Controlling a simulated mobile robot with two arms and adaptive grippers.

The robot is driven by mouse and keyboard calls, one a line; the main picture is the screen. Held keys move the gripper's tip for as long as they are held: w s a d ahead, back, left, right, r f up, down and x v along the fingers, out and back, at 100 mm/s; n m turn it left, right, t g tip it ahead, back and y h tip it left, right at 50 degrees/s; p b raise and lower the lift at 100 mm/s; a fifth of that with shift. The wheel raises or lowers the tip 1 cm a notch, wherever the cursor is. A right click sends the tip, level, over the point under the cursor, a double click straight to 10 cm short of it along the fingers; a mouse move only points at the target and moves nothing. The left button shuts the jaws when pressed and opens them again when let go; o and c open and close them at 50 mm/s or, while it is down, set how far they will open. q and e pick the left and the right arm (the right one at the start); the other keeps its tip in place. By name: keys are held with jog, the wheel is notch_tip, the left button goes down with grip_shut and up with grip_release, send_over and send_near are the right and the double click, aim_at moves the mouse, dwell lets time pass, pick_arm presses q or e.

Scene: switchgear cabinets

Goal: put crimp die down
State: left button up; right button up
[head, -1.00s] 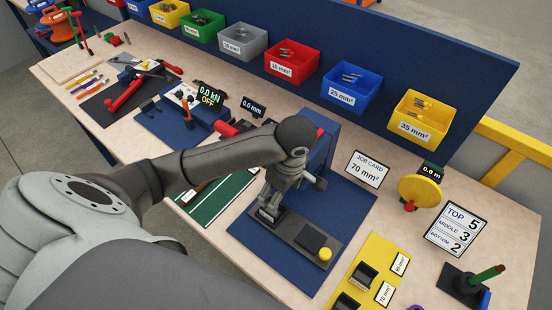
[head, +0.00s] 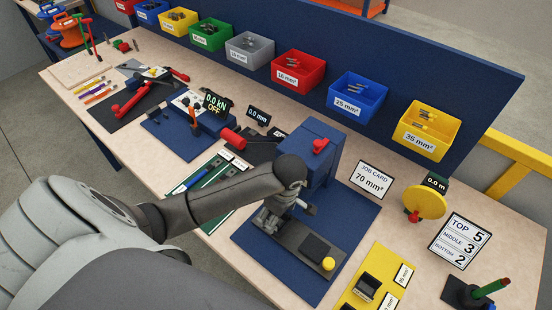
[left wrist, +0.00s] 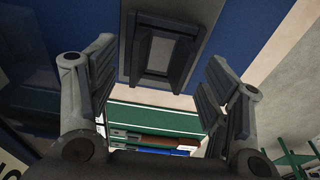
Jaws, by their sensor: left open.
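My left gripper (head: 268,218) is open above the left end of a dark plate (head: 292,240) on a blue mat, in front of the blue press (head: 322,155). In the left wrist view the two fingers (left wrist: 160,95) stand wide apart. Beyond them is a dark U-shaped block with a pale recess (left wrist: 160,53), which looks like the crimp die; it lies on a grey surface, and no finger visibly touches it. In the head view my gripper hides that spot. My right gripper is not in view.
A yellow board (head: 352,297) with dark dies and size labels lies at the front right. A job card (head: 371,178) reading 70 mm² stands right of the press. A green tray (head: 208,190) lies left of the mat. Coloured bins line the back panel.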

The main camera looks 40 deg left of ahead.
pick_arm(q)
jog(key=shift+f, duration=0.4)
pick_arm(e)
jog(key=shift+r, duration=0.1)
pick_arm(q)
jog(key=shift+c, duration=0.2)
jog(key=c, duration=1.4)
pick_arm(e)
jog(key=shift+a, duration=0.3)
pick_arm(q)
jog(key=shift+r, duration=0.2)
jog(key=shift+w+r+b, duration=0.1)
jog(key=shift+r+b, duration=0.2)
jog(key=shift+b, duration=0.05)
jog(key=r, duration=0.2)
jog(key=s+r+b, duration=0.1)
jog(key=shift+s+a+r, duration=0.1)
jog(key=shift+a+r, duration=0.1)
jog(key=shift+a, duration=0.05)
jog(key=s+a+r, duration=0.5)
jog(key=s+r, duration=0.3)
jog(key=s, duration=0.3)
jog(key=shift+s+a+r+p, duration=0.15)
jog(key=shift+s+r+p, duration=0.2)
jog(key=shift+s+p, duration=0.05)
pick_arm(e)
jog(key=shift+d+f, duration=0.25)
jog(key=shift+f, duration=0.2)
